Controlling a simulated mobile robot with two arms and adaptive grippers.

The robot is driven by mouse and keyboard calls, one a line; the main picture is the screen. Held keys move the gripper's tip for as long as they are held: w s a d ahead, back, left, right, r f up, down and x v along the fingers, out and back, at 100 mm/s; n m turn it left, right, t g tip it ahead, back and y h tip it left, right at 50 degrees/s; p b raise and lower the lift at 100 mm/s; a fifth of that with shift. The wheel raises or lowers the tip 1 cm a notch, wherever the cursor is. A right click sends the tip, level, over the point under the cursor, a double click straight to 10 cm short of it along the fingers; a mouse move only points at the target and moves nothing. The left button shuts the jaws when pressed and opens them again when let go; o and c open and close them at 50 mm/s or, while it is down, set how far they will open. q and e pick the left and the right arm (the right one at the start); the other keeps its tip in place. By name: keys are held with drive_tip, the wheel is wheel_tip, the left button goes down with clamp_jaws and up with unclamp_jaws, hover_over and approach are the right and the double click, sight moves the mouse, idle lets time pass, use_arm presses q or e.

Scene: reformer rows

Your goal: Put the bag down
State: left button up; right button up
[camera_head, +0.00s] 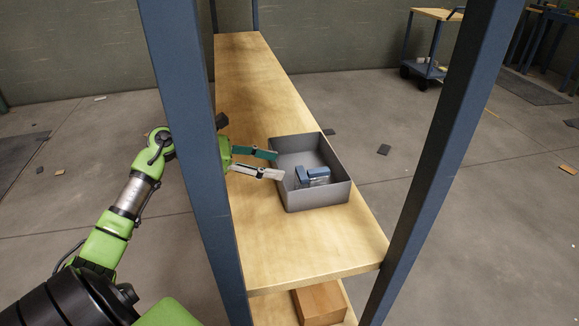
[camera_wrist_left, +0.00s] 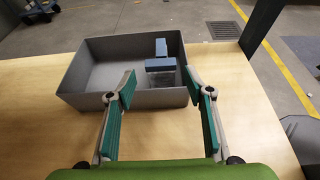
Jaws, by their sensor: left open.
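A grey open bin (camera_head: 318,197) stands on the wooden shelf (camera_head: 255,85); the left wrist view also shows the bin (camera_wrist_left: 82,100). In it lie blue blocky pieces (camera_head: 304,176) and a small clear or greyish item (camera_head: 319,181), which may be the bag; I cannot tell for sure. In the left wrist view these blue pieces (camera_wrist_left: 158,64) are at the bin's right side. My left gripper (camera_head: 279,165) is open and empty, its fingertips at the bin's near wall, on its left side in the head view. My right gripper is not in view.
Blue uprights (camera_head: 190,130) and (camera_head: 440,150) flank the shelf. A wooden block (camera_head: 319,303) sits on the level below. A cart (camera_head: 430,45) stands at the back right. The shelf is bare beyond the bin and on its near end.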

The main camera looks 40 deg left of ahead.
use_arm(q)
drive_tip(key=shift+v, duration=1.75)
